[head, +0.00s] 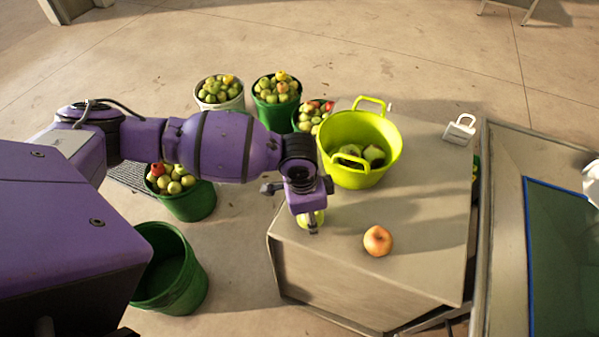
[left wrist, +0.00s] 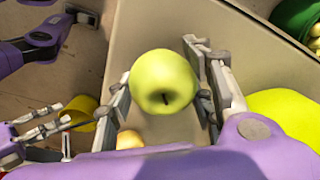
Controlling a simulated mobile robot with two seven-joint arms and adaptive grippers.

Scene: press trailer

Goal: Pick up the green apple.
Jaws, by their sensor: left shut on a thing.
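The green apple (left wrist: 163,82) is between the two fingers of my left gripper (left wrist: 165,95), which is shut on it. In the head view the apple (head: 318,217) is partly hidden by my left gripper (head: 311,222), at the left edge of the grey table. I cannot tell whether the apple touches the tabletop. My right gripper (left wrist: 45,125) shows at the left of the left wrist view, fingers apart with nothing seen between them. It is not in the head view.
An orange-red apple (head: 377,240) sits on the table (head: 425,215) right of my left gripper. A lime bucket (head: 335,165) holding apples stands behind it. A white padlock-shaped object (head: 459,130) is at the back right. Several apple-filled buckets and an empty green bucket (head: 190,290) stand on the floor.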

